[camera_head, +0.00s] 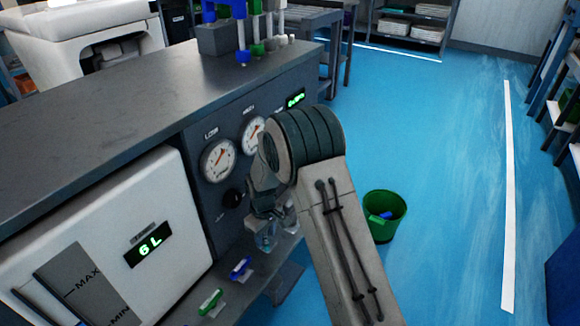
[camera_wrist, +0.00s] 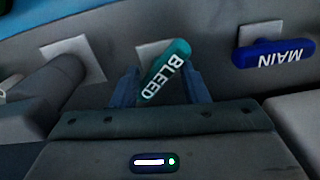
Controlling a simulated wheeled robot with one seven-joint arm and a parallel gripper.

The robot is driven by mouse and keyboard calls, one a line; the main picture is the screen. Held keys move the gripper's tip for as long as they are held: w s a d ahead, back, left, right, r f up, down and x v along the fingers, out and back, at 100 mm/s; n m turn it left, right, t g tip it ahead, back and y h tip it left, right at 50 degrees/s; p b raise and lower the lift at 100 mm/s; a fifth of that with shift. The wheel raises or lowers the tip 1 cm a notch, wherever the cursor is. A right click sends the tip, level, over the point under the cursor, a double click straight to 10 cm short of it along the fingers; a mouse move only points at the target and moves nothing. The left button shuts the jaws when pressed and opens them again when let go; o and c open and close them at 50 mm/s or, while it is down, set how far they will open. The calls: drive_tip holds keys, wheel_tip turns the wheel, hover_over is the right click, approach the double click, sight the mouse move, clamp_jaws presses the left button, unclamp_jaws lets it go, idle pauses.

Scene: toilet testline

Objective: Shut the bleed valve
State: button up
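The bleed valve's teal handle (camera_wrist: 166,70), marked BLEED, lies slanted in the middle of the wrist view. My gripper (camera_wrist: 160,90) has its two blue fingers apart, one on each side of the handle. The handle's lower left end is close to the left finger; I cannot tell whether they touch. In the head view my gripper (camera_head: 266,236) is low by the test bench's front, and my wrist largely hides the bleed valve. A blue handle (camera_wrist: 273,54), marked MAIN, sits to the right in the wrist view; it also shows in the head view (camera_head: 241,268).
A green handle (camera_head: 210,301) sits nearer than the blue one. The bench panel carries dials (camera_head: 218,160) and a black knob (camera_head: 232,198) above the valves. A white tank (camera_head: 120,240) reads 6L. A green bin (camera_head: 384,215) stands on the open blue floor.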

drive_tip(key=shift+f+n, duration=0.15)
drive_tip(key=shift+n, duration=0.45)
wheel_tip(320, 180, up, 16)
drive_tip(key=p, duration=0.5)
wheel_tip(320, 180, up, 15)
drive_tip(key=m+p, duration=0.3)
drive_tip(key=p, duration=0.4)
hover_over(267, 237)
drive_tip(key=s+d, duration=0.5)
drive_tip(key=d, duration=0.1)
drive_tip(key=shift+s+d+r+t+p, duration=0.2)
drive_tip(key=shift+s+r+t+p, duration=0.25)
drive_tip(key=shift+s+r+t, duration=0.1)
